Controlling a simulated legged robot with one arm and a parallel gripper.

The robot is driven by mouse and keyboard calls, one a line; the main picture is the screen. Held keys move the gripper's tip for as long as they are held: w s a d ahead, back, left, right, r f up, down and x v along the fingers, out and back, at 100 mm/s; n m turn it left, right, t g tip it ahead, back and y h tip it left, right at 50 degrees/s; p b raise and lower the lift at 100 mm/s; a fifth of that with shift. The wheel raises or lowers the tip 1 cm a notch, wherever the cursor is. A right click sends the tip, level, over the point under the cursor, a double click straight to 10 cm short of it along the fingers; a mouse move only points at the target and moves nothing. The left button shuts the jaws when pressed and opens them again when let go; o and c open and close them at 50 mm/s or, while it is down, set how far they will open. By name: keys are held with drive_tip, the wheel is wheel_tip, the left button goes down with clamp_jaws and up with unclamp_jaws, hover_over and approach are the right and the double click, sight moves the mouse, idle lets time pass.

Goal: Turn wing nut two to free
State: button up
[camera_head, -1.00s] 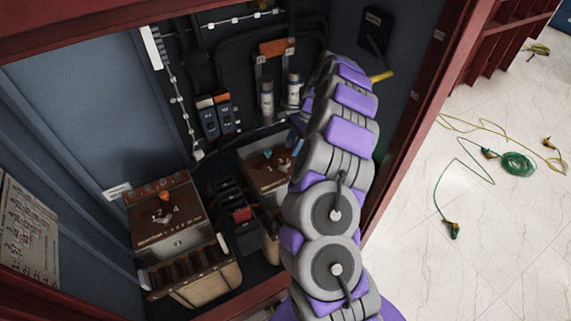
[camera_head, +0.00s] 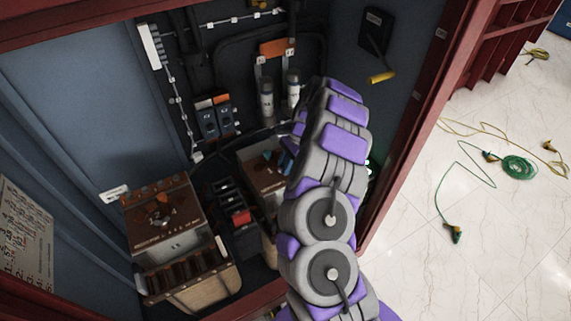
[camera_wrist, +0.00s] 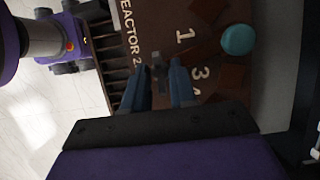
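In the wrist view, the two blue fingers of my gripper (camera_wrist: 160,82) stand apart over a brown panel (camera_wrist: 212,82) lettered "REACTOR 2" with numbers beside it. A small grey metal piece, apparently the wing nut (camera_wrist: 158,66), shows between the fingertips. I cannot tell whether the fingers touch it. A teal round knob (camera_wrist: 240,40) sits on the same panel to the right. In the head view, the brown-topped right-hand unit (camera_head: 258,179) is partly hidden by my arm, and a blue bit of my gripper (camera_head: 286,157) shows above it; the wing nut is hidden there.
A similar brown-topped unit (camera_head: 178,216) stands to the left inside the cabinet, with a dark block (camera_head: 233,204) between the units. A yellow handle (camera_head: 382,77) sticks out from the right wall. Cables (camera_head: 516,165) lie on the floor outside.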

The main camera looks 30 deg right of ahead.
clamp_jaws()
drive_tip(key=n+g+p, duration=0.1)
drive_tip(key=n+p, duration=0.1)
drive_tip(key=n, duration=0.1)
drive_tip(key=shift+w+r, duration=0.1)
drive_tip(key=shift+w, duration=0.05)
drive_tip(key=n+g+h+p, duration=0.1)
drive_tip(key=n, duration=0.2)
drive_tip(key=shift+w+n+p, duration=0.1)
drive_tip(key=shift+n+p, duration=0.25)
drive_tip(key=shift+n, duration=0.05)
drive_tip(key=n+g+p, duration=0.1)
drive_tip(key=n, duration=0.1)
drive_tip(key=n+h+p, duration=0.1)
drive_tip(key=n, duration=0.2)
drive_tip(key=shift+a+g, duration=0.2)
drive_tip(key=shift+g, duration=0.2)
drive_tip(key=shift+w+a+n+h+p, duration=0.1)
drive_tip(key=shift+n+h+p, duration=0.85)
drive_tip(key=shift+n, duration=0.95)
